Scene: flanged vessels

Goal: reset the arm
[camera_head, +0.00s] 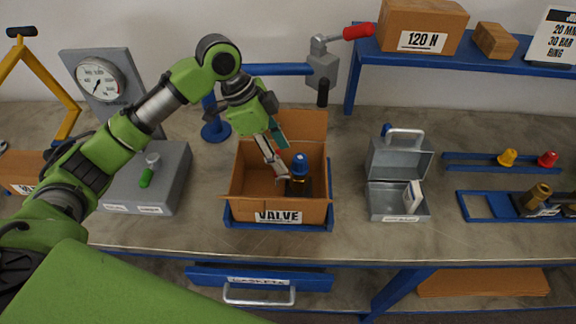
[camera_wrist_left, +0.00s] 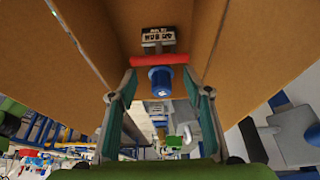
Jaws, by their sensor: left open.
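My left arm reaches in from the left, and its left gripper (camera_head: 281,160) points down into the open cardboard box labelled VALVE (camera_head: 240,205). The gripper is open. A blue-capped valve with a dark body (camera_head: 300,165) stands inside the box, close to the fingertips. In the left wrist view the blue cap (camera_wrist_left: 160,80) lies between the spread fingers, with a red bar (camera_wrist_left: 158,60) across behind it and a small labelled block beyond. I cannot tell whether the fingers touch the valve. My right gripper is not in view.
The box walls rise close around the gripper. A gauge stand (camera_head: 100,80) is to the left, an open grey metal case (camera_head: 398,205) to the right. A blue shelf (camera_head: 470,58) with cartons is at the back right. Bench space between box and case is clear.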

